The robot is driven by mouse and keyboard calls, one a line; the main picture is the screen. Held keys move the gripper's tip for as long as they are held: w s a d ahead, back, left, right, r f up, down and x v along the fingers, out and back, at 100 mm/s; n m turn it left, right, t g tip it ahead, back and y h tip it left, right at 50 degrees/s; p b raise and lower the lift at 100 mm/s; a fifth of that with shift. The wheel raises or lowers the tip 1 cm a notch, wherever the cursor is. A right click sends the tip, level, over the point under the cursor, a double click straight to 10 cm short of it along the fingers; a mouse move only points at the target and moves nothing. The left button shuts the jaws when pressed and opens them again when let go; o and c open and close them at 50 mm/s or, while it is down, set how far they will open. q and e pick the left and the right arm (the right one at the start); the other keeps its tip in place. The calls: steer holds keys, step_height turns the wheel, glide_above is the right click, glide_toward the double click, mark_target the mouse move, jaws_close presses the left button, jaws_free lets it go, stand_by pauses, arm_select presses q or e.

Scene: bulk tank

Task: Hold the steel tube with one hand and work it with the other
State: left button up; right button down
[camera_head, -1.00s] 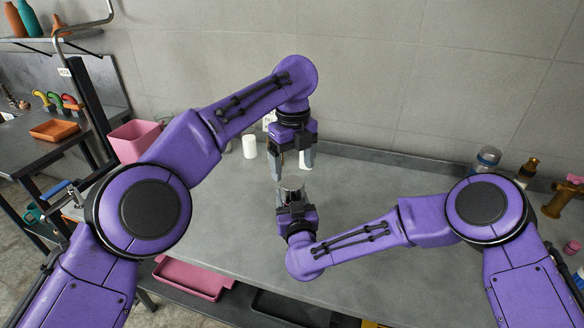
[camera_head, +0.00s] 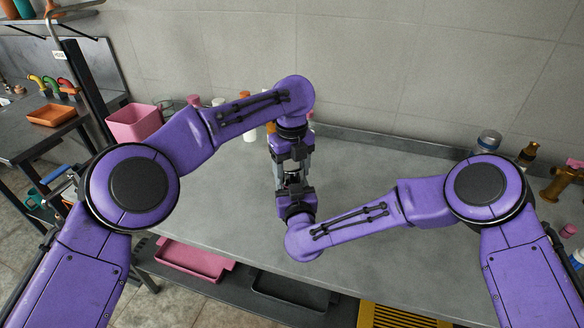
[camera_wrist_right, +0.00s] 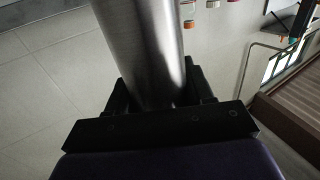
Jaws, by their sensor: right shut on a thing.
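The steel tube (camera_wrist_right: 145,45) is a thick, shiny grey cylinder. In the right wrist view it stands between the jaws of my right gripper (camera_wrist_right: 160,95), which is shut on it. In the head view only a small part of the tube (camera_head: 292,174) shows between the two grippers. My right gripper (camera_head: 293,188) points up from below it. My left gripper (camera_head: 291,164) points down from above, with its fingers around the tube's upper end. I cannot tell whether those fingers press on it. Both tube ends are hidden.
A grey worktop (camera_head: 370,185) lies below, mostly clear in the middle. A pink bin (camera_head: 135,123) is at the left, several bottles stand at the right, including a clear jar (camera_head: 488,141). A pink tray (camera_head: 195,260) and a yellow grate (camera_head: 400,316) sit lower down.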

arm_select(q)
steer(key=shift+c, duration=1)
steer(key=n, duration=0.3)
